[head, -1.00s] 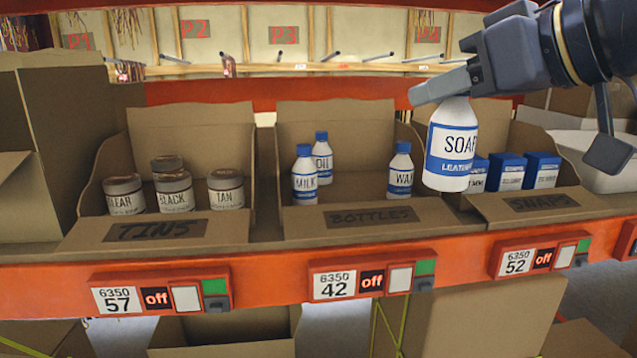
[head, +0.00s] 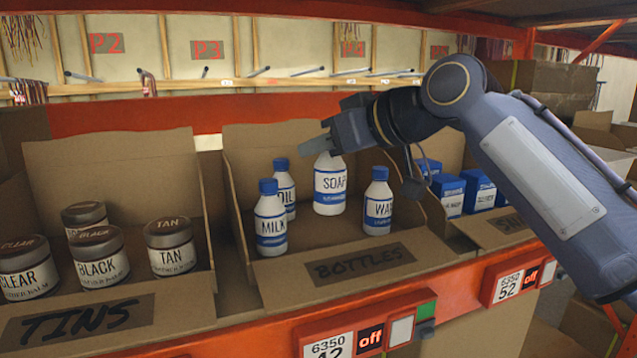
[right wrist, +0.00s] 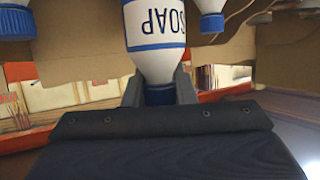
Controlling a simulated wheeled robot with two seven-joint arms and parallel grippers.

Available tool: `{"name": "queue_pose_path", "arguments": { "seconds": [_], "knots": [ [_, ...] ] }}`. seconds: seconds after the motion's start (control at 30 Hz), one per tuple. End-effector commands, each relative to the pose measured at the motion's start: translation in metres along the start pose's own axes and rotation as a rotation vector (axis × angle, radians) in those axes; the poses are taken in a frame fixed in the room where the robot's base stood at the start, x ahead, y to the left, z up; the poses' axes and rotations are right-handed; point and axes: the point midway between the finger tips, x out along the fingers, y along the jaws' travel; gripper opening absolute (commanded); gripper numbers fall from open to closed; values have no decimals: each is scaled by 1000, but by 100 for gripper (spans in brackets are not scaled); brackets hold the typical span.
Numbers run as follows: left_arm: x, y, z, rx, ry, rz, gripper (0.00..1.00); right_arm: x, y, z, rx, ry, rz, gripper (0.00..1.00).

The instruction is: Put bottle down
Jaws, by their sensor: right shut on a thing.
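The white soap bottle (head: 330,186) with a blue label is upright inside the bottles box (head: 360,265), between the milk and wax bottles. My right gripper (head: 325,147) is shut on its top. In the right wrist view, the gripper (right wrist: 160,95) has its fingers on both sides of the neck of the soap bottle (right wrist: 155,45). The milk bottle (head: 270,220) and oil bottle (head: 284,188) stand to its left, the wax bottle (head: 377,205) to its right. I cannot tell whether the soap bottle's base touches the box floor. My left gripper is not in view.
The tins box (head: 120,165) with several tins stands at the left. The snaps box (head: 480,236) with several blue cartons is at the right, partly behind my right arm. The orange shelf edge (head: 455,285) runs in front.

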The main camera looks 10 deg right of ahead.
Motion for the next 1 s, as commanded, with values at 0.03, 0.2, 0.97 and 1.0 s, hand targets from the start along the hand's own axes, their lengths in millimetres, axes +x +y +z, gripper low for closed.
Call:
{"name": "queue_pose_path", "arguments": {
  "seconds": [0.03, 0.2, 0.97, 1.0],
  "knots": [
    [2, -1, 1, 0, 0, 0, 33, 8, 4, 6, 1, -1, 1, 0],
    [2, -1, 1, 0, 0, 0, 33, 22, 11, 15, 0, 1, -1, 0],
    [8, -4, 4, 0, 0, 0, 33, 46, 17, 54, -1, 2, 0, 0],
    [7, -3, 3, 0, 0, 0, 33, 45, 17, 52, -1, 2, 0, 29]
  ]
}}
